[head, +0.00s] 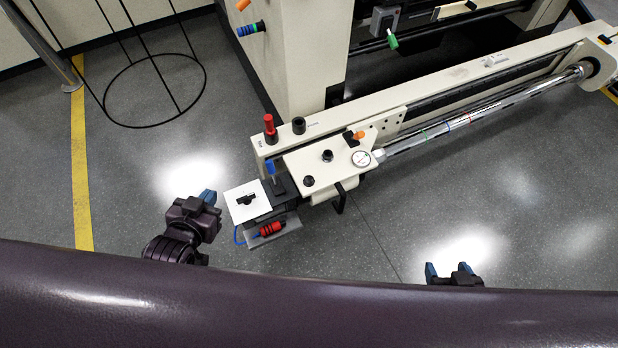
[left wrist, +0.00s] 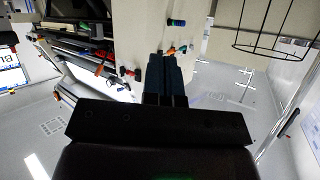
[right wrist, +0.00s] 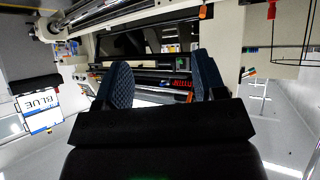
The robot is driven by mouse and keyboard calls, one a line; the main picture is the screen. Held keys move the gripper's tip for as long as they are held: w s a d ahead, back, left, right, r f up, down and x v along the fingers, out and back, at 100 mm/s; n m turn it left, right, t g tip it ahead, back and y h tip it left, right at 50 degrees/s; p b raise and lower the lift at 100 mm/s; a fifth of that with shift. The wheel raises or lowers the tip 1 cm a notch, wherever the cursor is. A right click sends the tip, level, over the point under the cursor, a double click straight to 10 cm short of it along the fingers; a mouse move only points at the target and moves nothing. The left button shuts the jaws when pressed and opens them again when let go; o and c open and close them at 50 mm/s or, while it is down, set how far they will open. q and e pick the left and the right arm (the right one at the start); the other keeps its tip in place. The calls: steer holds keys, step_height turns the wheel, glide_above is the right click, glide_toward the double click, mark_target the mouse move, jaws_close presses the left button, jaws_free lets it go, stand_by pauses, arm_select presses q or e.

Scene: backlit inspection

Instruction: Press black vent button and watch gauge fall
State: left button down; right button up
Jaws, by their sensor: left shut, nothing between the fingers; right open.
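A round white gauge (head: 361,158) sits on the cream plate at the near end of the long machine arm in the head view; its needle is too small to read. Black knobs stand nearby: one (head: 327,156) left of the gauge, one (head: 309,181) lower on the plate, and one (head: 299,125) on the beam behind. I cannot tell which is the vent button. My left gripper (head: 208,197) is shut and empty, left of the white square plate and apart from it; its blue fingers show together in the left wrist view (left wrist: 166,80). My right gripper (head: 450,271) is open and empty, below the chrome tube.
A red knob (head: 270,127), a blue-handled lever (head: 270,168), a white square plate (head: 240,190) and a red connector (head: 270,229) crowd the arm's end. A chrome tube (head: 440,122) runs to the upper right. A black wire stand (head: 150,90) is at upper left.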

arm_select(q)
steer(key=w+d+f+g+h+b, duration=0.3)
steer(key=w+d+h, duration=0.4)
steer(key=w+d, duration=1.55)
step_height(320, 180, down, 12)
steer(key=a+n+g+y+b, duration=0.2)
steer(key=n+g, duration=0.3)
steer(key=n, duration=1.3)
steer(key=shift+s+a+r+n+g, duration=0.15)
steer(key=shift+s+r+n+g, duration=0.05)
steer(key=shift+r+n+g, duration=0.1)
steer(key=shift+f, duration=0.1)
